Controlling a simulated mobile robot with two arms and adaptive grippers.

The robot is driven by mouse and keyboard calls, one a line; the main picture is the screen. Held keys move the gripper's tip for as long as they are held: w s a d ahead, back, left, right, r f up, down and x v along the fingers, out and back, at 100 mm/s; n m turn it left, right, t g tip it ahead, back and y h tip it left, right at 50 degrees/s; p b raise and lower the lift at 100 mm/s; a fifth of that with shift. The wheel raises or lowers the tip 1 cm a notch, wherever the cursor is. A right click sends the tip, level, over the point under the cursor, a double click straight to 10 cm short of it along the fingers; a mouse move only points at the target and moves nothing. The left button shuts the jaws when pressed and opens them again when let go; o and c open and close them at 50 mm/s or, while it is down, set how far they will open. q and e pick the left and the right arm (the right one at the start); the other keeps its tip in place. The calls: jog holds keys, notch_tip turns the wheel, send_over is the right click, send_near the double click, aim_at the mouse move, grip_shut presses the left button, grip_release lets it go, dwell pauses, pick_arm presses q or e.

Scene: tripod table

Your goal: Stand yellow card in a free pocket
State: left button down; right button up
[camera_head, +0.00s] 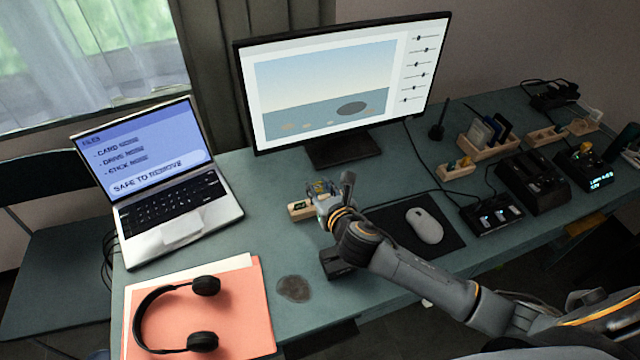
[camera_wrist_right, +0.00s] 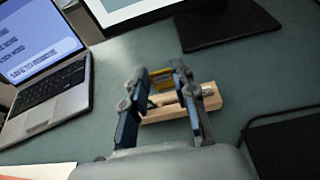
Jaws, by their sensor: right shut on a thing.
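My right gripper (camera_head: 322,192) is above the desk in front of the monitor. It is shut on the yellow card (camera_wrist_right: 160,76), which shows between the fingers in the right wrist view, where the gripper (camera_wrist_right: 163,100) is seen from behind. A small wooden holder (camera_head: 298,211) lies right by the gripper; it also shows in the wrist view (camera_wrist_right: 212,103), below and beyond the fingers. The fingers hide part of its pockets. I cannot tell whether the card touches the holder. My left gripper is not in view.
A laptop (camera_head: 170,200) is at the left and a monitor (camera_head: 340,80) behind. A mouse (camera_head: 424,225) sits to the right of the gripper. Wooden racks with cards (camera_head: 488,147) and black devices (camera_head: 535,180) fill the right side. Headphones (camera_head: 203,341) lie on folders in front.

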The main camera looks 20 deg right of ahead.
jog(key=shift+f+b, duration=0.6)
jog(key=shift+f, duration=0.85)
jog(key=shift+r, duration=0.1)
jog(key=shift+p, duration=0.4)
jog(key=shift+p, duration=0.7)
dwell(0.4)
jog(key=shift+f+b, duration=0.8)
jog(key=shift+f, duration=0.75)
jog(key=o, duration=0.8)
jog(key=shift+s, duration=0.1)
jog(key=v, duration=1.2)
jog(key=shift+r, duration=0.1)
